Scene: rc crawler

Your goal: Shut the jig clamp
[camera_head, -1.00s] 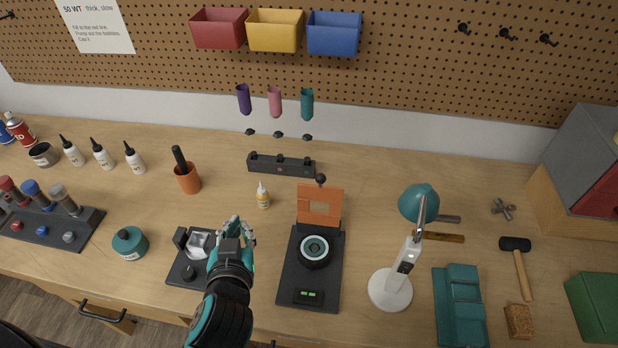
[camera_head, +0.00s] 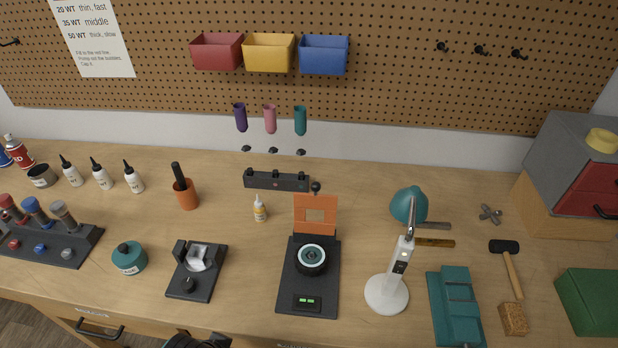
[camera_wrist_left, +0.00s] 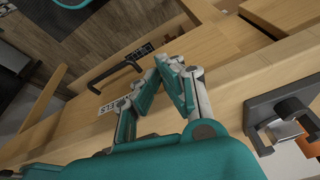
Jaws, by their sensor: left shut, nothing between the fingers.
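What looks like the jig clamp is an orange hinged plate (camera_head: 315,229) with a window and a black ball knob (camera_head: 316,187). It stands upright, open, at the back of a black base (camera_head: 291,299). A black wheel (camera_head: 311,260) with a pale ring lies flat on that base, uncovered. My left gripper (camera_wrist_left: 172,68) is shut and empty in the left wrist view, over the bench's front edge and a drawer. Only a dark part of my left arm shows at the bottom of the head view. My right gripper is not in view.
Left of the jig stands a small black fixture (camera_head: 207,283) holding a clear block; it also shows in the left wrist view (camera_wrist_left: 257,104). A white lamp (camera_head: 386,294) stands right of the jig. A small yellow-tipped bottle (camera_head: 260,209) and orange cup (camera_head: 187,197) are behind.

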